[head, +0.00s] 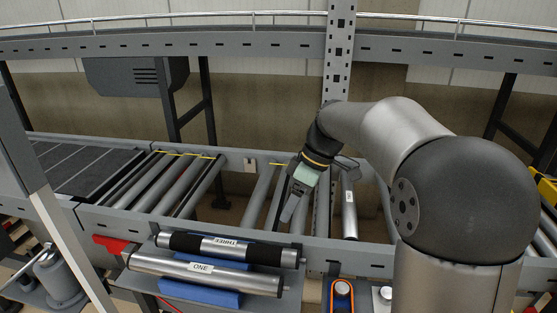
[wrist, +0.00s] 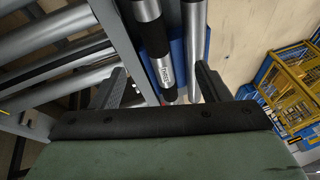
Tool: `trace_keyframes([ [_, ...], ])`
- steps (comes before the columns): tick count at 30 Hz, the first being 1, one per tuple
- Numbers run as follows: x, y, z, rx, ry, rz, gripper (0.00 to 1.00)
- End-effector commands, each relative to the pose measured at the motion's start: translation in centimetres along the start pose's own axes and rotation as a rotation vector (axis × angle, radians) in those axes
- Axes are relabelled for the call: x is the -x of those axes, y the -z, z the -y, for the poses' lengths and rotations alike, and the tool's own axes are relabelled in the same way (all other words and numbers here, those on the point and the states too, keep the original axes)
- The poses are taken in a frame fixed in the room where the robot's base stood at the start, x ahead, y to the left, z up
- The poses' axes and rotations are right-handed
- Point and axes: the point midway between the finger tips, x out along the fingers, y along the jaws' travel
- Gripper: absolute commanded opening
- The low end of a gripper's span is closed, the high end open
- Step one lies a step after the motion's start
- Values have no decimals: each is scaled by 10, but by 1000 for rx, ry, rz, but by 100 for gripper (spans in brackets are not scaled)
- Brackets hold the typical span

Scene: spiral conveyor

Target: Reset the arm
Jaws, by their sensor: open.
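My gripper (head: 287,213) is over the conveyor rollers in the head view, pointing down, with nothing visible in it. In the wrist view my gripper (wrist: 160,84) has its two fingers spread wide apart. Beyond them are a black-and-silver roller with a label (wrist: 157,50) and a plain silver roller (wrist: 195,35); both look apart from the fingers. In the head view the roller marked THREE (head: 222,245) and the roller marked ONE (head: 203,268) lie on blue supports in front of the conveyor, nearer the camera than my gripper.
The conveyor frame (head: 120,222) runs across the view, with a gap in its rollers left of my gripper. A labelled roller (head: 349,208) sits in it to the right. A perforated upright post (head: 339,50) stands behind. A yellow cage (wrist: 297,72) shows in the wrist view.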

Motion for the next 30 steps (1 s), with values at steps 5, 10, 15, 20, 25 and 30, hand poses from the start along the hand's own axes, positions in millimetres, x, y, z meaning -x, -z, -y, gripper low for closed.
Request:
trace_keyframes([
  [5, -22, -62, 67, -412, -114, 104, 70],
  [10, -58, -132, 129, -811, -268, 151, 70],
  [15, -85, -177, 166, -1047, -374, 144, 70],
  [20, -94, -190, 176, -1119, -405, 137, 70],
  [25, -94, -190, 176, -1121, -405, 138, 70],
  [30, -94, -190, 176, -1121, -404, 138, 70],
])
